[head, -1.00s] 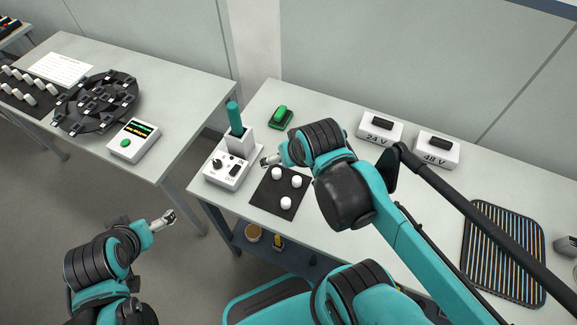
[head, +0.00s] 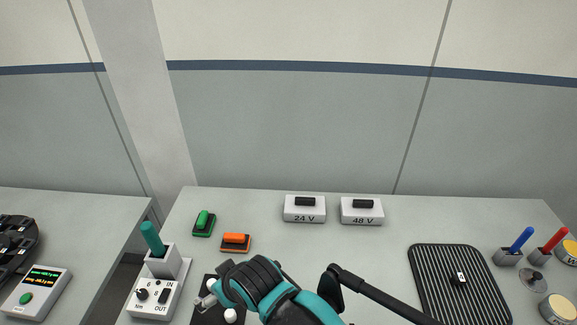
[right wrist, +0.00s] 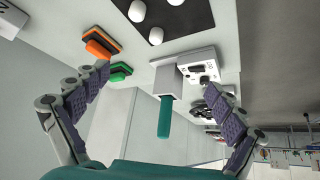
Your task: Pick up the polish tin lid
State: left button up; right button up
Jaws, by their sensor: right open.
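Two round tins with pale tops and yellowish sides stand at the right edge of the head view, one farther back (head: 568,250) and one nearer (head: 558,308). A flat grey disc (head: 532,279) with a small dark part on it lies beside them. I cannot tell which of these is the polish tin lid. My right gripper (right wrist: 167,77) is open and empty in the right wrist view, far to the left of the tins. In the head view its arm partly hides it above the black mat. My left gripper is out of view.
A tester box (head: 155,297) with a teal handle (head: 153,239), a green block (head: 203,223) and an orange block (head: 235,242) are near my right gripper. The 24 V box (head: 304,214), 48 V box (head: 362,215) and ribbed black mat (head: 435,275) stand farther right.

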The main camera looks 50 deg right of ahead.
aim_at(535, 280)
jog(key=z, duration=3.75)
jog(key=i+l+u, duration=0.5)
jog(key=i+l, duration=0.35)
jog(key=i+l+u, duration=0.2)
jog(key=i+l, duration=0.25)
jog(key=i+l+u, duration=0.25)
jog(key=l, duration=0.45)
jog(key=i, duration=0.1)
